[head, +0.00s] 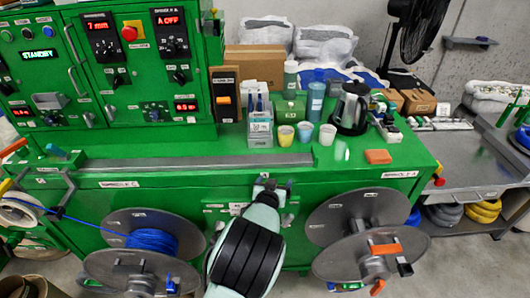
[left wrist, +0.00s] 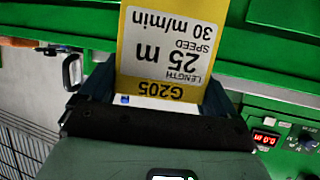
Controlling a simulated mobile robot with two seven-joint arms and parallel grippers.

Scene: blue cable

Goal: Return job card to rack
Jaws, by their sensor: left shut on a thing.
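The job card (left wrist: 168,50) is yellow with a white label and shows upside down in the left wrist view. It reads G205, length 25 m, speed 30 m/min. My left gripper (left wrist: 150,103) is shut on the card's near end, with a dark finger on each side, and the card reaches out ahead of it. In the head view, an arm of mine comes in from the bottom middle, and its gripper (head: 271,187) is in front of the green bench. I cannot make out the card there. I cannot tell which thing is the rack.
The green bench (head: 400,174) carries cups, bottles, a kettle (head: 351,108) and an orange block (head: 378,156). A reel of blue cable (head: 152,241) stands at lower left and a grey reel (head: 357,225) at lower right. A red display (left wrist: 265,137) is right of my left gripper.

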